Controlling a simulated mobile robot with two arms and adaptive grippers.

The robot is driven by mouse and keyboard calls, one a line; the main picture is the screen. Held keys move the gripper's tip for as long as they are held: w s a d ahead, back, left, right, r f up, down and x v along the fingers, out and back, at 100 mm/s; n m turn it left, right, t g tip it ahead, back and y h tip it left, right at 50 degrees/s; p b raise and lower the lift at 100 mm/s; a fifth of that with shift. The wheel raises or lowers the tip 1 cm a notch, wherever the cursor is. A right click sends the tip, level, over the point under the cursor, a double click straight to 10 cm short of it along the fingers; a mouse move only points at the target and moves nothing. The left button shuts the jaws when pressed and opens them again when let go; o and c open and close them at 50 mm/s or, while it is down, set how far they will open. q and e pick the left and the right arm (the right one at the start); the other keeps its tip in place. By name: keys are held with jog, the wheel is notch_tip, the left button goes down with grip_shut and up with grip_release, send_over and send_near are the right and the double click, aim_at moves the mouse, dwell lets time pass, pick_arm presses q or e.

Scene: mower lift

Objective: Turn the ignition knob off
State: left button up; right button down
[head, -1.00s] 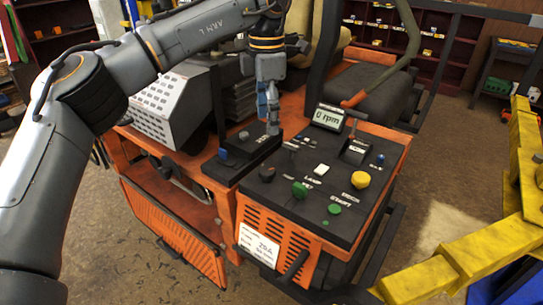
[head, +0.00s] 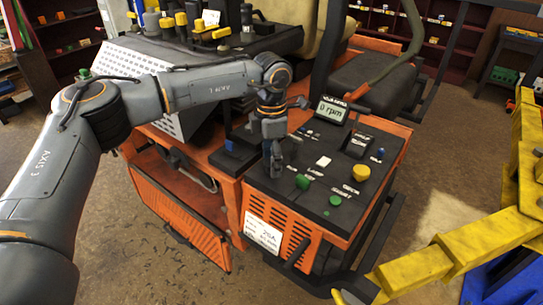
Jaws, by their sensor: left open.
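The black control panel (head: 325,213) tops the orange machine in the middle. It carries a green knob (head: 302,181), a yellow knob (head: 361,172), a green button (head: 335,200) and a white switch (head: 323,161). I cannot read a label that singles out the ignition knob. A small black knob at the panel's left side is now hidden behind my left gripper (head: 276,167). That gripper is open and points down over this spot, left of the green knob. I cannot tell whether its fingers touch the knob. My right gripper is out of view.
A display (head: 332,110) behind the panel reads 0 rpm. A black box with a blue switch (head: 229,145) sits left of the panel. A black seat (head: 374,85) stands behind. The yellow lift frame (head: 440,262) fills the right side.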

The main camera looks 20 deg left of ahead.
pick_arm(q)
jog(key=shift+c, duration=1.1)
jog(key=c, duration=0.9)
jog(key=shift+c, duration=0.2)
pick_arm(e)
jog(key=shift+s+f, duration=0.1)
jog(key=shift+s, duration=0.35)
